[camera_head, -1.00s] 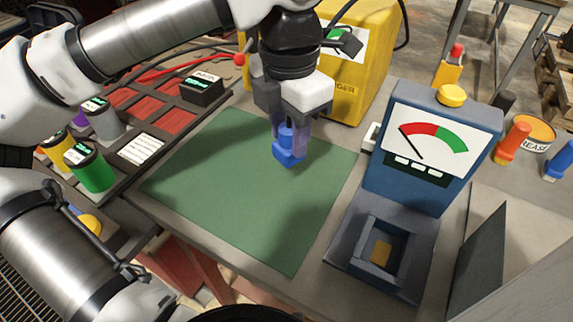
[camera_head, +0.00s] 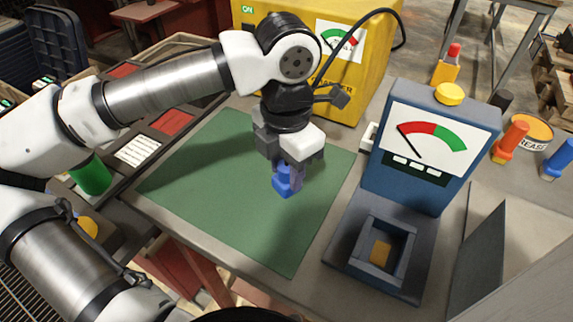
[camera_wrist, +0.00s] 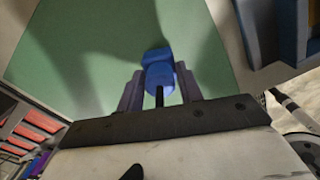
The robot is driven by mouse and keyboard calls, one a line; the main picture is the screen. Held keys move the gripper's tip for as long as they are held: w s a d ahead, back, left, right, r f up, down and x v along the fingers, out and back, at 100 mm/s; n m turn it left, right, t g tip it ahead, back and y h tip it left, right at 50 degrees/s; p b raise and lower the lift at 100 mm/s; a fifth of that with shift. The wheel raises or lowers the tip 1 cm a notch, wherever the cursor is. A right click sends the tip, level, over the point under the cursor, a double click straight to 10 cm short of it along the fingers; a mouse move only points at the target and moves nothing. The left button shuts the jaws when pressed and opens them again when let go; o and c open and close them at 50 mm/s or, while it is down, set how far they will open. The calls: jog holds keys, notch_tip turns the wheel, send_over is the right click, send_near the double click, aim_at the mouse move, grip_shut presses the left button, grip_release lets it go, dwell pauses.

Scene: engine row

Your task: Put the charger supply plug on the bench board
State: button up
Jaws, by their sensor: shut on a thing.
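The blue plug (camera_head: 283,184), which I take to be the charger supply plug, is between the fingers of my gripper (camera_head: 287,172). My gripper is shut on it. The plug is over the middle of the green bench board (camera_head: 215,215); I cannot tell whether it touches the surface. In the wrist view the plug (camera_wrist: 158,72) juts out beyond the fingers (camera_wrist: 160,92), over the green board (camera_wrist: 80,50). The board around the plug is bare.
The yellow charger (camera_head: 375,65) stands at the back edge. A blue tester (camera_head: 425,150) with a dial and a square recess stands right of the board. A parts rack with a green cylinder (camera_head: 92,177) lies to the left, partly behind my arm.

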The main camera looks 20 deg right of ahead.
aim_at(287, 165)
jog(key=o, duration=1)
jog(key=shift+o, duration=0.2)
jog(key=shift+r+p, duration=0.25)
jog(key=shift+p, duration=0.2)
notch_tip(287, 165, up, 12)
jog(key=shift+f, duration=0.15)
